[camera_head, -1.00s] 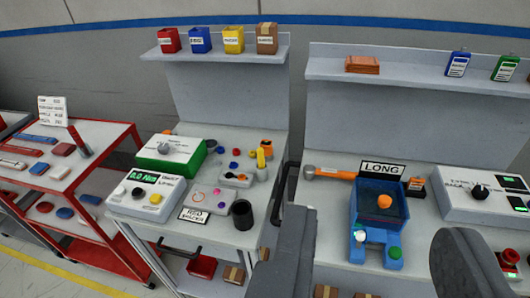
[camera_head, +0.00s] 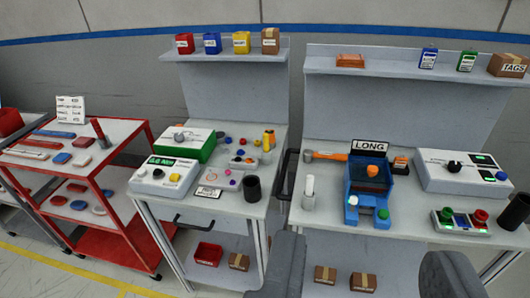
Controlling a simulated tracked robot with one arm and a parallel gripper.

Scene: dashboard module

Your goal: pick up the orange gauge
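My gripper (camera_head: 365,250) is open and empty, its two dark grey fingers wide apart at the bottom edge. Several orange things are in view, and I cannot tell which is the gauge. A small orange and black block (camera_head: 400,164) stands on the right bench beside the LONG sign. An orange knob (camera_head: 372,171) sits in a blue fixture (camera_head: 357,207). An orange-handled tool (camera_head: 326,156) lies left of the sign. A small orange piece (camera_head: 269,132) is at the back of the left bench. All are beyond the fingers and untouched.
A white upright object (camera_head: 309,192) stands on the right bench's left front. A button box (camera_head: 460,222) and a dark cup (camera_head: 515,211) are at its right. Another dark cup (camera_head: 253,189) stands on the left bench. A red cart (camera_head: 75,175) stands farther left.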

